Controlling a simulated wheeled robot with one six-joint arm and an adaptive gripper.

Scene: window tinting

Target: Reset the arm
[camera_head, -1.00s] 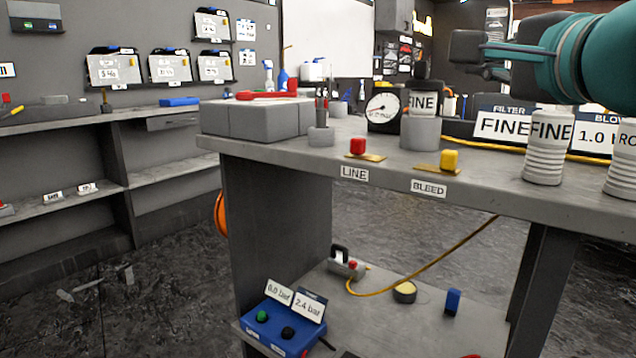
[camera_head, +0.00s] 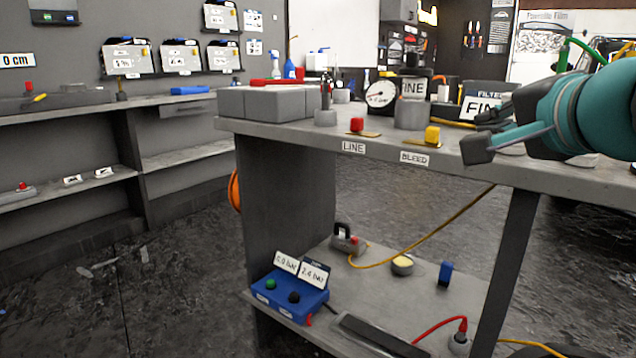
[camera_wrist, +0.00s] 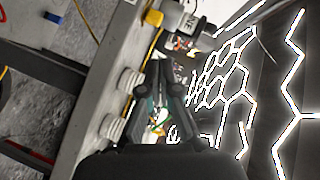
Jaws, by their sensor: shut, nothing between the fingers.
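My gripper (camera_head: 478,148) is at the right of the head view, on the end of my teal arm, and it points left beside the right part of the workbench (camera_head: 300,131). In the wrist view my gripper (camera_wrist: 167,88) reaches up the middle of the picture with its dark fingers together. It is shut and holds nothing. In the head view my gripper and arm hide part of the bench's right end.
A blue control box (camera_head: 290,299) sits on the lower shelf. The floor at left is clear apart from scraps.

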